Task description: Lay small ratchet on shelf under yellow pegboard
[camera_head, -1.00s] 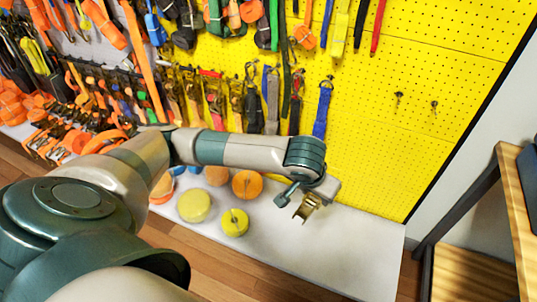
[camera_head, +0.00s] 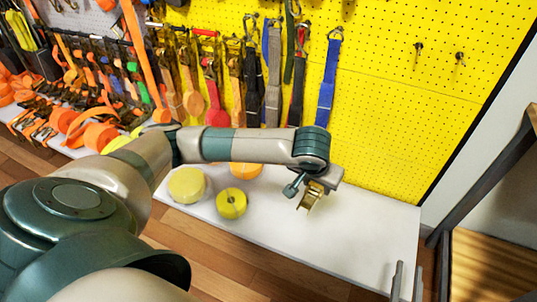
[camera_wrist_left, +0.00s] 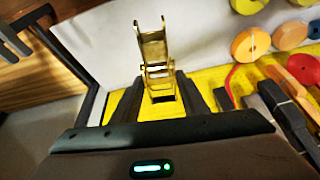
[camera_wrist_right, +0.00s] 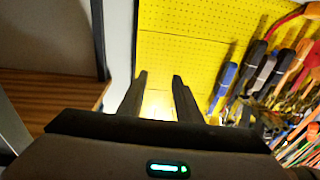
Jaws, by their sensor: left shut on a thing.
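The small ratchet (camera_head: 312,197) is a brass-gold metal piece. My left gripper (camera_head: 320,180) is shut on it and holds it over the white shelf (camera_head: 350,225). In the left wrist view the ratchet (camera_wrist_left: 154,50) sticks out from between the fingers (camera_wrist_left: 158,92), with the shelf (camera_wrist_left: 108,40) behind it. The exact gap to the shelf is hard to tell. The yellow pegboard (camera_head: 385,110) rises behind the shelf. My right gripper (camera_head: 407,283) shows at the bottom right; in the right wrist view its fingers (camera_wrist_right: 156,90) are apart and empty, facing the pegboard (camera_wrist_right: 180,50).
Yellow rolls (camera_head: 187,185) and (camera_head: 231,203) and an orange roll (camera_head: 246,169) lie on the shelf's left part. Straps hang above, including a blue one (camera_head: 328,85). The shelf's right part is clear. A wooden-topped rack (camera_head: 490,265) stands at the right.

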